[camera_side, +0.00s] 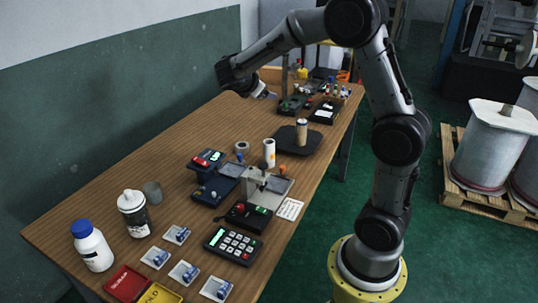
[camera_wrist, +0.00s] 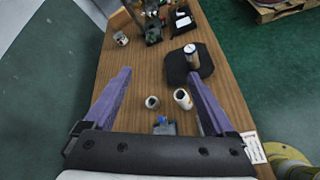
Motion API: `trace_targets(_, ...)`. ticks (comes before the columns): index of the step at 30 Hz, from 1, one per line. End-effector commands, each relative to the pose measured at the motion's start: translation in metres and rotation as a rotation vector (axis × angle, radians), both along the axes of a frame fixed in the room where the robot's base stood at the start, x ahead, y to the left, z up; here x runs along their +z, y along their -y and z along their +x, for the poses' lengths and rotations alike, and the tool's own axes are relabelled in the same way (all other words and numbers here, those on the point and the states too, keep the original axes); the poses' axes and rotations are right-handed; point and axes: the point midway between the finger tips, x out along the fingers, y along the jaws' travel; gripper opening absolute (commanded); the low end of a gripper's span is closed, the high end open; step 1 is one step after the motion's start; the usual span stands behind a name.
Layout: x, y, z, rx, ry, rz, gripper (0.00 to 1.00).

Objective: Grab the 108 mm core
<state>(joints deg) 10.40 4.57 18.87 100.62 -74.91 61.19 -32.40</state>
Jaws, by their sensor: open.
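My gripper (camera_wrist: 158,73) is open and empty, its two purple fingers spread above the table; in the side view it hangs from my arm (camera_side: 268,95) over the far part of the table. Between and below the fingers in the wrist view show the short core (camera_wrist: 152,102) and the taller core (camera_wrist: 182,98). A brownish core (camera_side: 302,131) stands upright on a black plate (camera_side: 284,139). I cannot read which is 108 mm.
Black devices (camera_side: 325,112) stand at the table's far end. A blue and black device (camera_side: 214,186), a grey fixture (camera_side: 265,187) and a keypad (camera_side: 232,245) are nearer. Bare wood lies left of the cores.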

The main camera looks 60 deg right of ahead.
Motion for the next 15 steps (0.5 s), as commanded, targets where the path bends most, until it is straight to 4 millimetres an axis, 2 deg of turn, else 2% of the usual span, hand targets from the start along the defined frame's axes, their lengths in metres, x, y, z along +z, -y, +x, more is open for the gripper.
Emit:
trace_targets(1, -0.020, 0.015, 0.014, 0.016, -0.078, -0.039, 0.90)
trace_targets(3, -0.045, 0.033, 0.031, 0.042, -0.171, -0.091, 0.90)
trace_targets(7, -0.100, 0.061, 0.050, 0.079, -0.319, -0.146, 0.90)
trace_targets(12, -0.168, 0.082, 0.045, 0.081, -0.445, -0.132, 0.90)
trace_targets(15, -0.192, 0.087, 0.036, 0.071, -0.488, -0.111, 0.90)
